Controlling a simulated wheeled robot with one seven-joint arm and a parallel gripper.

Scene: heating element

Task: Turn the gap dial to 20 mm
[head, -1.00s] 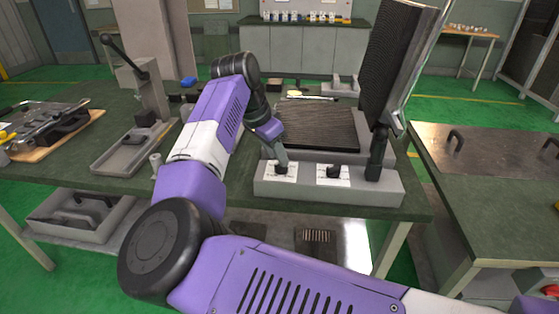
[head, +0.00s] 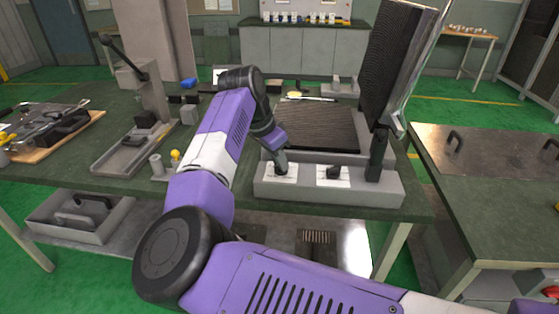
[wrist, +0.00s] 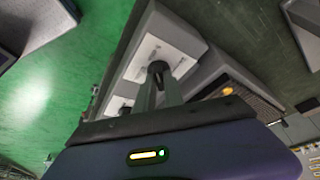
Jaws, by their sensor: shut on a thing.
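A grey machine base (head: 260,190) carries two black dials on white plates along its front. My gripper (head: 281,160) reaches down onto the left dial, whose white plate (head: 290,177) shows around it. In the wrist view my gripper (wrist: 160,88) is shut on this black dial knob (wrist: 158,67), above its white plate (wrist: 178,55). The right dial (head: 332,172) stands free on its own plate. The marks on the plates are too small to read, so I cannot tell the setting or which dial is for the gap.
A ribbed dark plate (head: 318,125) lies behind the dials, and a raised ribbed lid (head: 395,65) stands open at the right. A lever press (head: 140,105) stands on the green table to the left. A metal-topped bench (head: 480,155) is at the right.

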